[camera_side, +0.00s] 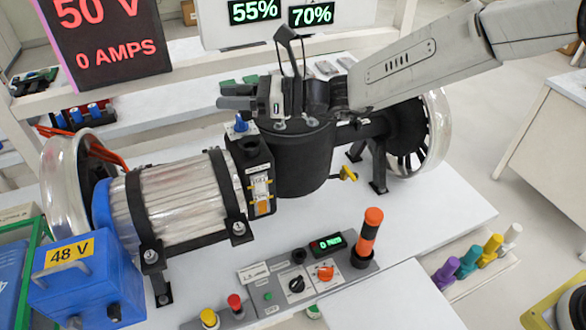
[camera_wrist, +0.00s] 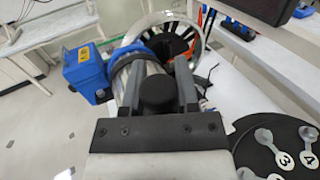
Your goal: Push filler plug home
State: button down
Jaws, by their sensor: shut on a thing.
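My gripper (camera_side: 243,98) hangs over the black box (camera_side: 246,150) at the right end of the motor. In the wrist view, my gripper (camera_wrist: 158,88) is shut on a black round-topped piece (camera_wrist: 157,95), which looks like the filler plug. Its lower part is hidden from the wrist camera. In the side view, the fingers hide most of the plug. A small blue stub (camera_side: 240,124) shows just below the fingers, at the top of the black box. I cannot tell whether it belongs to the plug, or how deep the plug sits.
A black drum (camera_side: 300,170) stands right of the box; its lid (camera_wrist: 285,140) carries numbered bolts. The ribbed motor (camera_side: 180,200) lies to the left, beside a blue 48 V battery (camera_side: 85,280). A control panel (camera_side: 290,285) is in front.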

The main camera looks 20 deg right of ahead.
jog(key=shift+f, duration=0.1)
dwell(0.3)
jog(key=shift+f, duration=2.1)
jog(key=shift+f, duration=1.55)
dwell(1.1)
jog(key=shift+c, duration=1.4)
grip_release()
jog(key=v, duration=0.7)
jog(key=shift+s+d, duration=0.25)
jog(key=shift+d, duration=0.1)
jog(key=shift+s, duration=0.1)
